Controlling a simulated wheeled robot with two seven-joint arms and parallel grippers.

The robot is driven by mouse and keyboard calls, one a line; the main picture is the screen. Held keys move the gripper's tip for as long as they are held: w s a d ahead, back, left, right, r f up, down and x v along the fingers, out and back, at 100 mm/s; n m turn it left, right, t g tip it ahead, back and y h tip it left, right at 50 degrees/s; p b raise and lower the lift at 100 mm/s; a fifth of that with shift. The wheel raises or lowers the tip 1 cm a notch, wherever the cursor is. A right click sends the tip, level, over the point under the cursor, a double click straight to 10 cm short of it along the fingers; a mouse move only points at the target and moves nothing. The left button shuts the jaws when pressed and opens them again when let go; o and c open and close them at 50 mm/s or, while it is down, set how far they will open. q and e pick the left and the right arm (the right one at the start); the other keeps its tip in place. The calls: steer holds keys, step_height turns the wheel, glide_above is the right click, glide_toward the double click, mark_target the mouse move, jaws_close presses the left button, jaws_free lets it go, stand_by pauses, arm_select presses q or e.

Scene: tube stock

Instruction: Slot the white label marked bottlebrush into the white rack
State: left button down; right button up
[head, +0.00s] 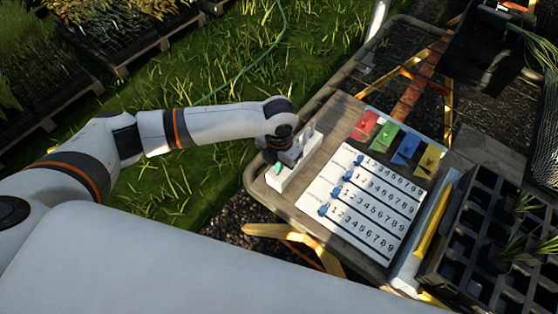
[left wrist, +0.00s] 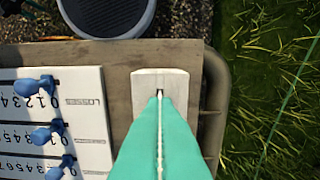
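The white rack (head: 284,182) sits at the left edge of the wooden table. In the left wrist view the rack (left wrist: 145,85) lies directly under my fingers, and a narrow dark slot shows near their tips. My left gripper (head: 279,168) is low over the rack. Its teal fingers (left wrist: 160,100) are closed on a thin white label (left wrist: 160,118), seen edge-on, its marking not readable. I cannot tell whether the label's lower edge is in the slot. Thin pale upright pieces (head: 312,132) show behind the gripper. My right gripper is not in view.
A white number board (head: 365,200) with blue sliders lies right of the rack. Red, green, blue and yellow cards (head: 398,144) lie behind it. A black cell tray (head: 490,245) with seedlings stands at right. Grass lies beyond the table's left edge.

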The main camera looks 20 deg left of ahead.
arm_select(q)
steer(key=shift+f, duration=0.35)
steer(key=shift+f, duration=0.25)
steer(key=c, duration=1.6)
jaws_free()
steer(key=shift+r, duration=0.1)
step_height(320, 180, up, 12)
steer(key=shift+f+b, duration=0.1)
steer(key=shift+b, duration=0.35)
